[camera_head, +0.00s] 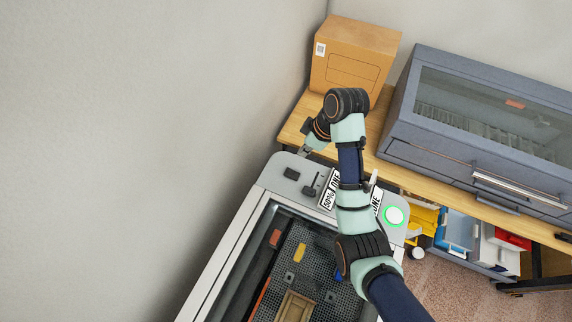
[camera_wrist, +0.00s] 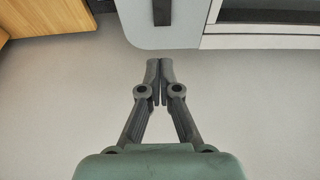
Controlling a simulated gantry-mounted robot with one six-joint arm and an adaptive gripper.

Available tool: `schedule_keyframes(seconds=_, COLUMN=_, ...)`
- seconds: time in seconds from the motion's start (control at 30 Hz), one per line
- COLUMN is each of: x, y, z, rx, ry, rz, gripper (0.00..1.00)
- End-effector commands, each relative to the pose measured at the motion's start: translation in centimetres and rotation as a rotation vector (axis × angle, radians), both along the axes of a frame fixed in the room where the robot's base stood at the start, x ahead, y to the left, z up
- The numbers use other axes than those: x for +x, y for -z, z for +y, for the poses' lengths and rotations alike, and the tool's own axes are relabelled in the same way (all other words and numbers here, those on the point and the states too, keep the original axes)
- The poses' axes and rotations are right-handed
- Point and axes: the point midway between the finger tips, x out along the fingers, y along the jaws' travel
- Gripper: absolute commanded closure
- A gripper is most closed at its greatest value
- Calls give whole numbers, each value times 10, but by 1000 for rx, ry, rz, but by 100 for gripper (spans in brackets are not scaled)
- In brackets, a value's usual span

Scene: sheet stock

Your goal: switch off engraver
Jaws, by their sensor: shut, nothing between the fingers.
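The engraver is a pale grey machine (camera_head: 274,185) with an open bed and a control panel at its far end. The panel carries a round button lit green (camera_head: 394,215), a dark block (camera_head: 291,173), a dark slider-like control (camera_head: 311,190) and printed labels partly hidden by my arm. My gripper (camera_head: 305,150) is at the panel's far edge, small in the head view. In the wrist view my gripper (camera_wrist: 160,63) is shut and empty, its tips just short of the rounded panel edge (camera_wrist: 185,38). A dark rectangular part (camera_wrist: 162,12) on the panel lies straight beyond the tips.
A wooden bench (camera_head: 381,129) behind holds a cardboard box (camera_head: 355,52) and a large blue-grey cabinet (camera_head: 440,150). Coloured bins (camera_head: 457,232) stand below it. A plain wall is on the left. The engraver bed holds small coloured pieces and a wooden tray (camera_head: 294,305).

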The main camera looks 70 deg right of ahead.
Motion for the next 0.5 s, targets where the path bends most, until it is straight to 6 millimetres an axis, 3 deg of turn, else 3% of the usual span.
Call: schedule_keyframes(seconds=0.5, x=28, y=81, z=1, rx=3, ry=-1, rz=1, gripper=100)
